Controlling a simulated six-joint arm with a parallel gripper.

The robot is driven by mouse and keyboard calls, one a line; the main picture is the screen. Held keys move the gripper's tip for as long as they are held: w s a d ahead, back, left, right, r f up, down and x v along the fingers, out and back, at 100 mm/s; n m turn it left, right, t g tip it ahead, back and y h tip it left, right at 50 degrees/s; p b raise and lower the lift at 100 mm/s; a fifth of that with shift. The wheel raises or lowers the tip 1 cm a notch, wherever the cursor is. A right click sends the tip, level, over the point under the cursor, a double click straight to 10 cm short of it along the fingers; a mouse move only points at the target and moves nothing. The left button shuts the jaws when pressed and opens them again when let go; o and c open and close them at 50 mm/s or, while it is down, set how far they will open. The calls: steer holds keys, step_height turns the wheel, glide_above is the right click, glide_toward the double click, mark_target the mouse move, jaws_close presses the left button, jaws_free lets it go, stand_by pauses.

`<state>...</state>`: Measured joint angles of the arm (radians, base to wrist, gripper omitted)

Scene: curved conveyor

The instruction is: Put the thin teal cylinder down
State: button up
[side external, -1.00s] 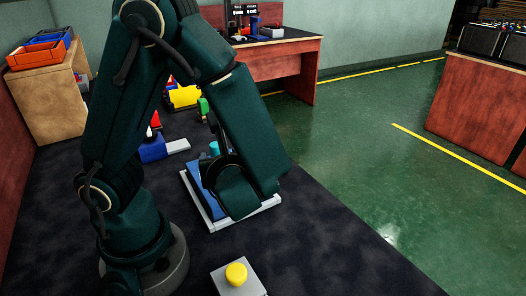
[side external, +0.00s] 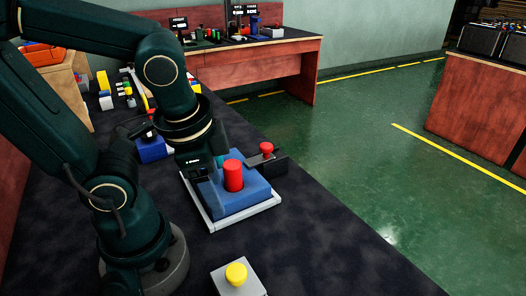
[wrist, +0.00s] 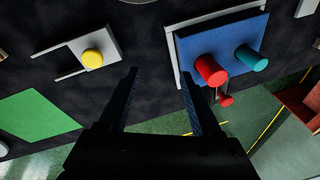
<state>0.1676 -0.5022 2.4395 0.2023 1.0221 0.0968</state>
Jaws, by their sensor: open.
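The thin teal cylinder (wrist: 250,58) stands on the blue block (wrist: 230,38) in the wrist view, beside a thicker red cylinder (wrist: 208,70). In the side view only a sliver of the teal cylinder (side external: 220,160) shows, behind the red cylinder (side external: 233,176) and close to my wrist. The blue block (side external: 255,190) rests in a pale, shallow frame (side external: 240,214). My gripper (wrist: 160,73) has its fingers apart with nothing between them. In the side view my gripper (side external: 205,185) is dark and hard to make out at the left of the block.
A red knob (side external: 266,148) on a dark piece stands just behind the block. A yellow button (side external: 236,273) on a grey base is near the front. A green patch (wrist: 38,115) shows in the wrist view. Cluttered parts (side external: 125,90) lie farther back. The dark front surface is otherwise clear.

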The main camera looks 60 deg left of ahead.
steer(key=r+n+t, duration=0.1)
steer(key=w+d+r+n+t+h, duration=0.1)
steer(key=w+r+n+t, duration=0.1)
steer(key=n, duration=0.1)
steer(key=shift+w+d+r+h, duration=0.15)
steer(key=shift+d+r+h, duration=0.05)
steer(key=shift+d+h, duration=0.1)
